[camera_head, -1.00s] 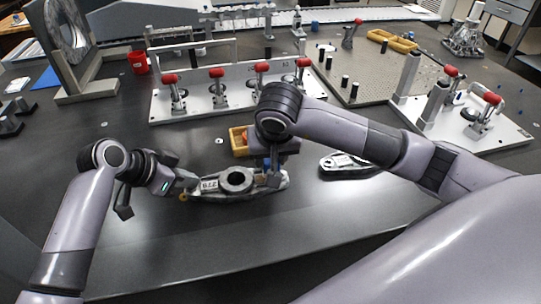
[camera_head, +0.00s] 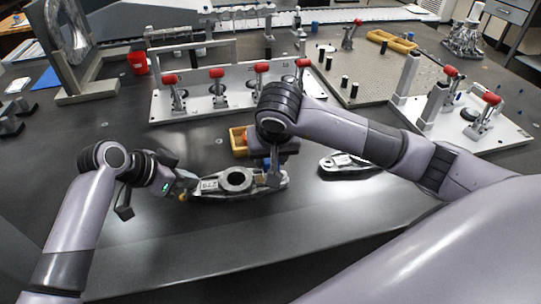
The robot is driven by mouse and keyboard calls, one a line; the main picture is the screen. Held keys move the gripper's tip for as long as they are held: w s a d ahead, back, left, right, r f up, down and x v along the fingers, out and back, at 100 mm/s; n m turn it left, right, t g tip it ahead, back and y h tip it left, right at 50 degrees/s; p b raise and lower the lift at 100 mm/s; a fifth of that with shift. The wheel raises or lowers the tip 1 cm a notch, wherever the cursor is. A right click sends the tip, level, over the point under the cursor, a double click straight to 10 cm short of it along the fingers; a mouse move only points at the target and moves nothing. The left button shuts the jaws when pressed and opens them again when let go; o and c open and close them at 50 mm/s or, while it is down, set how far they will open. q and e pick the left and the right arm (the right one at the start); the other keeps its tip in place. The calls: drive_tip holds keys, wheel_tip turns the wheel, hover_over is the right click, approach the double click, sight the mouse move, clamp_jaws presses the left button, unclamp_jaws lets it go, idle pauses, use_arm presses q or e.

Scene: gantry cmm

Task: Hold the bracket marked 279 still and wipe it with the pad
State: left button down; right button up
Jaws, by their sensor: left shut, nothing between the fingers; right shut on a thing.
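The bracket (camera_head: 237,181) is a grey metal part with a dark round bore and a small white label at its left end. The label reads upside down and looks like 279. It lies flat on the dark table. My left gripper (camera_head: 186,185) is shut and empty at the bracket's left end; I cannot tell whether it touches. My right gripper (camera_head: 273,180) points down over the bracket's right part, shut on what I take to be the pad.
A second bracket (camera_head: 348,164) lies to the right. A yellow bin (camera_head: 238,141) stands behind the bracket, partly behind my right arm. A fixture plate with red-handled clamps (camera_head: 217,98) stands further back. The table in front is clear.

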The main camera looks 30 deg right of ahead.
drive_tip(key=shift+f, duration=1.65)
idle(0.9)
drive_tip(key=shift+s, duration=0.1)
drive_tip(key=shift+s+a+f, duration=0.1)
drive_tip(key=shift+s+a, duration=0.05)
drive_tip(key=shift+s, duration=0.3)
drive_tip(key=shift+s+a, duration=0.15)
drive_tip(key=shift+s, duration=0.35)
drive_tip(key=shift+w, duration=0.1)
drive_tip(key=shift+w+d, duration=0.3)
drive_tip(key=shift+w, duration=0.55)
drive_tip(key=shift+w, duration=0.1)
